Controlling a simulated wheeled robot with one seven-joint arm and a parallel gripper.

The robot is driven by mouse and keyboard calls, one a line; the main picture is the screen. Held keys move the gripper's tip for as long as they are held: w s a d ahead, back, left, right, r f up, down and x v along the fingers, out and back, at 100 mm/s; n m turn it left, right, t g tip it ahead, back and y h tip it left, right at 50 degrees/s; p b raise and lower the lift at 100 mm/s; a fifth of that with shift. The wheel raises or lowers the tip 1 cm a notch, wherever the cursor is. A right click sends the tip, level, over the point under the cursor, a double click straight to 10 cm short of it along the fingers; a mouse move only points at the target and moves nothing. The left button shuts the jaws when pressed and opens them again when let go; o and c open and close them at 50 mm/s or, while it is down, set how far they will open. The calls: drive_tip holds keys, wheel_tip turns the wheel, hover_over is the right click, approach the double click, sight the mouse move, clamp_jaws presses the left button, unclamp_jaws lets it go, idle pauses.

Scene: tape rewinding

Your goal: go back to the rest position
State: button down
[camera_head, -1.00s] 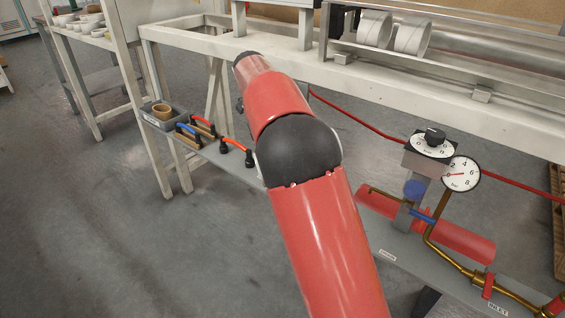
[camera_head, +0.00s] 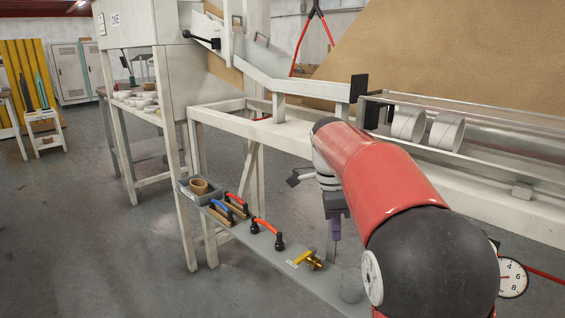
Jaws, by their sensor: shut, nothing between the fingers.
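My red arm reaches in from the lower right, and its grey wrist points down over the narrow grey shelf (camera_head: 262,246). My gripper (camera_head: 335,246) hangs below the wrist, small and partly blurred, just left of the big black joint. It is shut and empty. A slim purple piece shows at its lower end, and I cannot tell whether it belongs to the gripper. My arm hides part of the shelf and of the white frame behind it.
White rolls (camera_head: 408,123) lie behind my arm. A gauge (camera_head: 512,278) is at right.

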drive_tip(key=s+d+f+n+t, duration=0.1)
drive_tip(key=s+f+n+t, duration=0.1)
drive_tip(key=s+n, duration=0.7)
drive_tip(key=s+d+f+n+t+y, duration=0.1)
drive_tip(key=s+f+n+t, duration=0.2)
drive_tip(key=s+n, duration=0.6)
drive_tip(key=s+t, duration=0.1)
drive_tip(key=s, duration=0.6)
drive_tip(key=shift+s+d+f+n, duration=0.15)
drive_tip(key=shift+s+d+n, duration=0.1)
drive_tip(key=shift+d+n, duration=0.15)
